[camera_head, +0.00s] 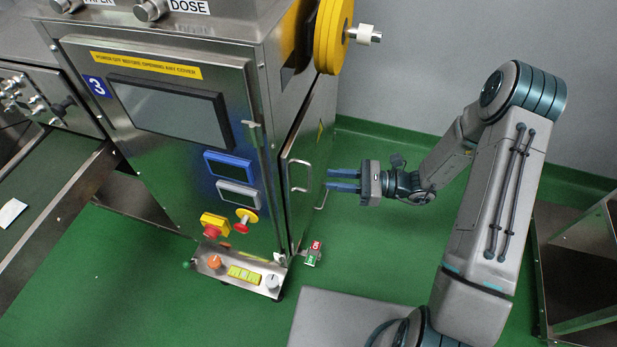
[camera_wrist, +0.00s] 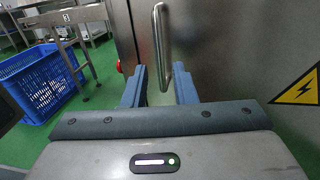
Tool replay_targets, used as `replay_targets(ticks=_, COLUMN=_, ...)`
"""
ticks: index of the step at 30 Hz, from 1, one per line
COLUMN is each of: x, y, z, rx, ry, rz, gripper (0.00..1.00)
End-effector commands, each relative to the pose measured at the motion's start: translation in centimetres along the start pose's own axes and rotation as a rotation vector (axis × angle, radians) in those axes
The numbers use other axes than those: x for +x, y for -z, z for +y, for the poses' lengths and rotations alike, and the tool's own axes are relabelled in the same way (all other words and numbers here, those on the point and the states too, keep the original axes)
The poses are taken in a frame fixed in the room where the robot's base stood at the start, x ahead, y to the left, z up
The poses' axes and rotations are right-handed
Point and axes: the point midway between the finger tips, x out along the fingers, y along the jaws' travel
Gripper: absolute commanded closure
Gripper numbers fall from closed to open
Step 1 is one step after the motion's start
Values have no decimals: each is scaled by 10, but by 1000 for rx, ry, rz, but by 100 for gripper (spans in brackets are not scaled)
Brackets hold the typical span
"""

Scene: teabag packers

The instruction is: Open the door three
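The machine marked 3 (camera_head: 98,86) stands at the left of the head view, its steel side panel facing my arm. A C-shaped metal handle (camera_head: 300,176) is on that side. A second bent bar (camera_head: 320,207) shows just below my gripper's fingers, partly hidden. My gripper (camera_head: 328,181) points left at the panel, its two blue fingers apart and empty. In the wrist view, an upright metal handle (camera_wrist: 161,45) is ahead, its lower end in line with the gap between the fingers (camera_wrist: 160,72). I cannot tell whether the fingers reach around it. The door looks shut.
A blue crate (camera_wrist: 40,82) and a steel table (camera_wrist: 70,17) stand at the left of the wrist view. A control box (camera_head: 240,272) sticks out low at the machine's front. A steel stand (camera_head: 580,260) is at right. Green floor (camera_head: 345,245) beneath my gripper is clear.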

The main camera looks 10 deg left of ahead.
Motion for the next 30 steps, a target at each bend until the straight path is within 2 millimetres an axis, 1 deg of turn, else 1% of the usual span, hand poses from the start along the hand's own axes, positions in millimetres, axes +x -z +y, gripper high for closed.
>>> replay_targets(ticks=1, x=13, y=1, z=1, rx=0, ry=-6, rz=-1, gripper=75)
replay_targets(ticks=3, x=27, y=1, z=1, rx=0, ry=-5, rz=0, gripper=75)
replay_targets(ticks=6, x=44, y=1, z=1, rx=0, ry=-3, rz=0, gripper=75)
replay_targets(ticks=9, x=58, y=1, z=0, rx=-1, ry=-2, rz=1, gripper=75)
replay_targets(ticks=15, x=71, y=0, z=0, rx=0, ry=0, rz=1, gripper=75)
replay_targets(ticks=23, x=72, y=0, z=0, rx=0, ry=0, rz=1, gripper=75)
replay_targets(ticks=24, x=72, y=0, z=0, rx=0, ry=0, rz=1, gripper=81)
replay_targets(ticks=26, x=72, y=0, z=0, rx=0, ry=0, rz=1, gripper=97)
replay_targets(ticks=27, x=72, y=0, z=0, rx=0, ry=0, rz=1, gripper=100)
replay_targets(ticks=30, x=72, y=0, z=0, rx=0, ry=0, rz=1, gripper=100)
